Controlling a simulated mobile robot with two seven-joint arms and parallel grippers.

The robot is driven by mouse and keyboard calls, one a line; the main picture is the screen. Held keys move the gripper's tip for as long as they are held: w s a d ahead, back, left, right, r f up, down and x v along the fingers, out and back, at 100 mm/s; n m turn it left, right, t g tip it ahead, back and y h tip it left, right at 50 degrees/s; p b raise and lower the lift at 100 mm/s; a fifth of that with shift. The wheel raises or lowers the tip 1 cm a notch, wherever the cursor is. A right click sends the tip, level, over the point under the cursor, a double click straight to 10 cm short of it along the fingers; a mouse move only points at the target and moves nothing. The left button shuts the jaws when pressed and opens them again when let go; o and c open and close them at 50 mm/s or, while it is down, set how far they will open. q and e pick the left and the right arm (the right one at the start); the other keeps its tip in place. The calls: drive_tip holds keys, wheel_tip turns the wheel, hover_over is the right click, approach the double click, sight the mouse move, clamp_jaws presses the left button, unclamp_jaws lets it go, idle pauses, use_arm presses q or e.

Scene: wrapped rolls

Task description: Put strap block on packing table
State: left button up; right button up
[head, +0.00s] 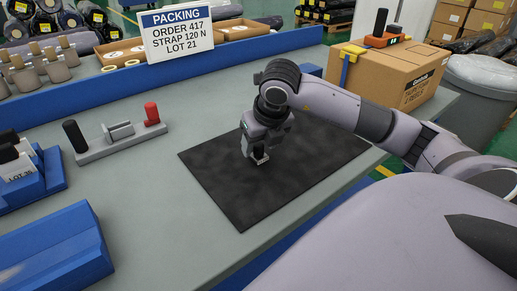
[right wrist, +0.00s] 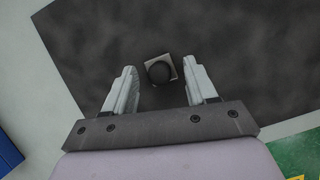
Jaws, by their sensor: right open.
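A small pale square block with a round black knob on top (right wrist: 161,70), which looks like the strap block, is on the dark mat (right wrist: 245,45) in the right wrist view. In the head view it is mostly hidden by the gripper. My right gripper (head: 258,154) points down over the middle of the mat; in the right wrist view its two fingers (right wrist: 161,80) are open, one on each side of the block, with gaps showing. The grey packing table (head: 150,185) lies under the dark mat. My left gripper is not in view.
A grey fixture with black and red knobs (head: 120,139) stands left of the mat. Blue blocks (head: 55,250) are at the front left. A PACKING sign (head: 178,32) stands at the back, a cardboard box (head: 385,75) at the back right. Bare table surrounds the mat's left side.

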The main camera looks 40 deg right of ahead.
clamp_jaws()
drive_tip(key=shift+r, duration=0.1)
